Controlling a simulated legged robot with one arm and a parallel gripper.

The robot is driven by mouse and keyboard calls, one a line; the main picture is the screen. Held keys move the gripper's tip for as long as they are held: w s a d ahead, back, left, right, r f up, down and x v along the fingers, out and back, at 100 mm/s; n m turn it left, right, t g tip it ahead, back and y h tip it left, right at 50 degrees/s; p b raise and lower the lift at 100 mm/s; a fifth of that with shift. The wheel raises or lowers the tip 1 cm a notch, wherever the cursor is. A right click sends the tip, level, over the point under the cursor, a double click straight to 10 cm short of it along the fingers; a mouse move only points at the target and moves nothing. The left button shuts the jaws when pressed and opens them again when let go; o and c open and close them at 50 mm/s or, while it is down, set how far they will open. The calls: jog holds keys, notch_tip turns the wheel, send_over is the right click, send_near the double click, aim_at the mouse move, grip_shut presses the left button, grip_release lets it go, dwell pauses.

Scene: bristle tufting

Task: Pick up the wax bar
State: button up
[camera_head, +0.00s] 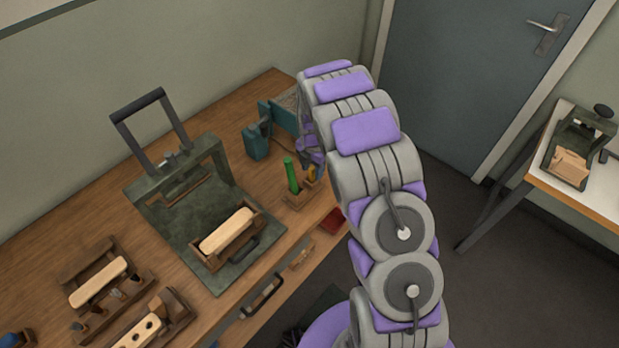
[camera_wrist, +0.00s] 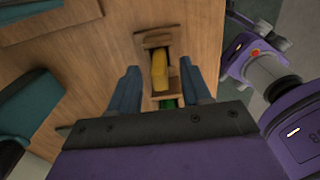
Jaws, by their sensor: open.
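The yellow bar, which looks like the wax bar (camera_wrist: 160,72), stands in a small wooden holder (camera_wrist: 154,40) in the wrist view. My gripper (camera_wrist: 160,66) is open, with one blue-grey finger on each side of the bar and a visible gap to each. The fingers do not appear to touch it. In the head view a bit of the yellow bar (camera_head: 311,173) shows beside a green stick (camera_head: 291,176) in the holder (camera_head: 300,195). My gripper (camera_head: 312,150) is above the holder there, mostly hidden behind my arm.
The wooden bench (camera_head: 60,225) carries a dark green press (camera_head: 190,200) with a wooden block (camera_head: 228,231) in a tray. A teal device (camera_head: 257,142) stands behind the holder. Brush fixtures (camera_head: 100,285) are at front left. A second table (camera_head: 600,200) stands at right.

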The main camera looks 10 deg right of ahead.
jog(key=d+f, duration=0.1)
jog(key=f, duration=0.1)
jog(key=shift+d+f, duration=0.3)
jog(key=shift+d, duration=0.05)
jog(key=shift+a, duration=1.55)
jog(key=shift+c, duration=1)
jog(key=shift+a, duration=0.15)
jog(key=shift+c, duration=0.7)
jog(key=shift+d, duration=0.2)
jog(key=shift+c, duration=0.7)
jog(key=shift+d, duration=1.15)
grip_shut()
jog(key=shift+a, duration=0.8)
